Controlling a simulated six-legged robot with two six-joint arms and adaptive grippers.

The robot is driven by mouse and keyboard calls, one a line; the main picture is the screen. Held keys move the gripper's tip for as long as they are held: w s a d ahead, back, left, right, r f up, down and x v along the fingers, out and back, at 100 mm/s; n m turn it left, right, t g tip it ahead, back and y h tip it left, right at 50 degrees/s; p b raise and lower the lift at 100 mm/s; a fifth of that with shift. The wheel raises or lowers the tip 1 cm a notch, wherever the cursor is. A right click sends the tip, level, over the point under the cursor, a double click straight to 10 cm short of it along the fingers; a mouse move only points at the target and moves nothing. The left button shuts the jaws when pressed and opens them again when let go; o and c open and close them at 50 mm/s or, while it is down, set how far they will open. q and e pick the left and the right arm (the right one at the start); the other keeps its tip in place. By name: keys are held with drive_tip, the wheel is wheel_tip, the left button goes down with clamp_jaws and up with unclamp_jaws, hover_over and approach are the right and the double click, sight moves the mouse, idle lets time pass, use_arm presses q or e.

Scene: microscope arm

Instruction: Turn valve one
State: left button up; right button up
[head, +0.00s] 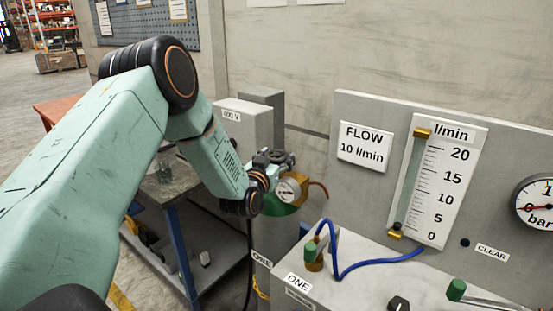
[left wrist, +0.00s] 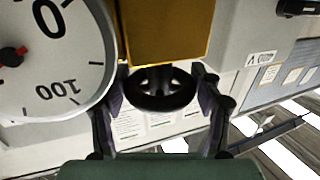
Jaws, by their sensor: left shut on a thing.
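A grey cylinder with a green shoulder (head: 279,209) stands mid-view in the head view, with a ONE tag low on it. A round dial gauge (head: 288,190) sits on its top fitting; a gauge also shows large at the left wrist view's left (left wrist: 50,60). My left gripper (head: 272,160) is at this fitting. In the left wrist view a black handwheel (left wrist: 160,98) under a brass block (left wrist: 165,30) lies between the fingers of my left gripper (left wrist: 162,108), which is shut on it. Most of the handwheel is hidden in the head view. My right gripper is not visible.
A workbench (head: 170,190) stands left.

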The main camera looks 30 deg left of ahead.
use_arm(q)
drive_tip(key=shift+r, duration=0.1)
drive_tip(key=o, duration=1.2)
drive_tip(key=shift+c, duration=0.2)
drive_tip(key=v, duration=1.2)
